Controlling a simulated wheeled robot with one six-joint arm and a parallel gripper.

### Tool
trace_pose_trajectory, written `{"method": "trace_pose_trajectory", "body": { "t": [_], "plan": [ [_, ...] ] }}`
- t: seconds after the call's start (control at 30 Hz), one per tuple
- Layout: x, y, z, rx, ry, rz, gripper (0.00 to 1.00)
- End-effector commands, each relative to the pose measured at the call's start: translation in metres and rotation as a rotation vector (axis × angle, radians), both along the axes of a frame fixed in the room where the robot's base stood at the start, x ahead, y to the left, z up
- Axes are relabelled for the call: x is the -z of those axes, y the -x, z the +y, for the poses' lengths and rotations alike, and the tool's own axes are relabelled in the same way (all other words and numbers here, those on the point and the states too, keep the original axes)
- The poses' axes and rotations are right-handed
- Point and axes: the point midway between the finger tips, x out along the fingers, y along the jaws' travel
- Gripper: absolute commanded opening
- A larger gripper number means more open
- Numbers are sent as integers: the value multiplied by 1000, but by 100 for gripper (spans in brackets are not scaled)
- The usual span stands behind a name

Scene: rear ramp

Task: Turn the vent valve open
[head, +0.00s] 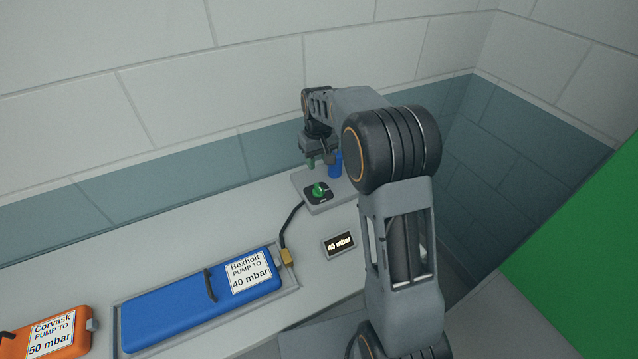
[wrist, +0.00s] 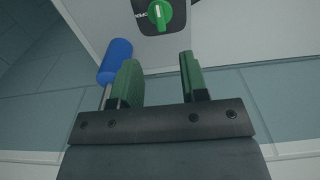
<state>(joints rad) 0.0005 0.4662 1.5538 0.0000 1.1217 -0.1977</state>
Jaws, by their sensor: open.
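A round green knob (head: 319,190) with a white pointer line sits on a black plate on a raised grey block; it also shows at the top of the wrist view (wrist: 160,14). A blue cylinder (head: 335,164) stands beside it, partly behind my arm. In the wrist view the blue cylinder (wrist: 116,60) has a thin metal stem and lies just left of my left finger. The frames do not show which of the two is the vent valve. My gripper (wrist: 157,68) is open and empty, with green fingers. In the head view my gripper (head: 317,160) is behind the knob.
A black hose (head: 291,226) runs from the block to a brass fitting (head: 287,257) on the blue Bexholt case (head: 170,310), labelled 40 mbar. A small display (head: 339,244) reads 40 mbar. An orange Corvask case (head: 75,322) lies at left. The tiled wall is close behind.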

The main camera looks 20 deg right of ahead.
Motion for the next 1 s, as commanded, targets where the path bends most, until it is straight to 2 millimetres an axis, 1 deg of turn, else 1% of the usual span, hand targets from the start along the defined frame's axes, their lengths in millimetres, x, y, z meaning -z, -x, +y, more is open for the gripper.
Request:
{"method": "trace_pose_trajectory", "body": {
  "t": [0.1,0.3,0.5,0.7,1.0],
  "plan": [
    [23,1,0,1,0,5,40],
    [61,1,0,1,0,5,40],
    [88,1,0,1,1,3,40],
    [103,1,0,1,0,1,40],
    [107,0,0,1,0,0,40]
  ]
}}
